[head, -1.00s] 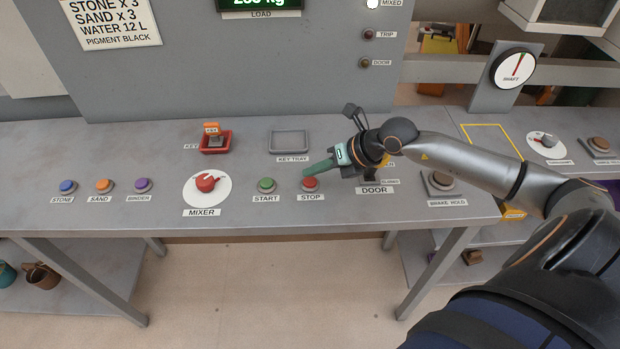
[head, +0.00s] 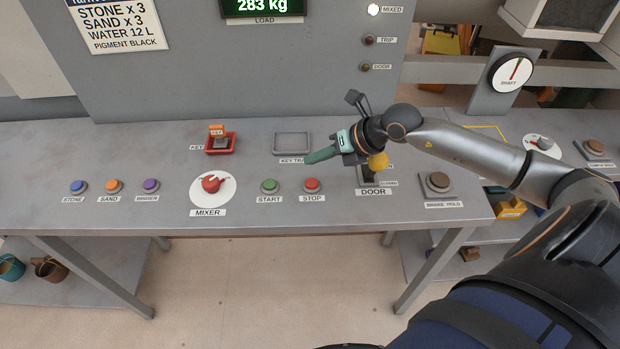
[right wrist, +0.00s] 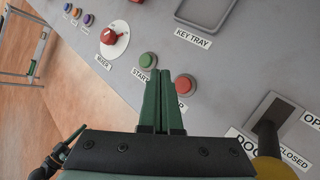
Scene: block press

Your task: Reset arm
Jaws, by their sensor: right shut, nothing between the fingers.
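My right gripper (head: 309,157) hangs above the grey console, between the key tray and the red STOP button (head: 312,185), touching neither. Its green fingers are pressed together and empty, and they also show shut in the right wrist view (right wrist: 161,82). The right arm reaches in from the right of the head view. What looks like my left gripper (right wrist: 72,138) shows small at the lower left of the right wrist view; its jaws are too small to read.
The yellow-knobbed DOOR lever (head: 378,161) stands close to my right gripper. The green START button (head: 269,186), red MIXER knob (head: 211,184) and empty key tray (head: 291,143) are nearby. A key sits in a red holder (head: 221,145). The display reads 283 kg.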

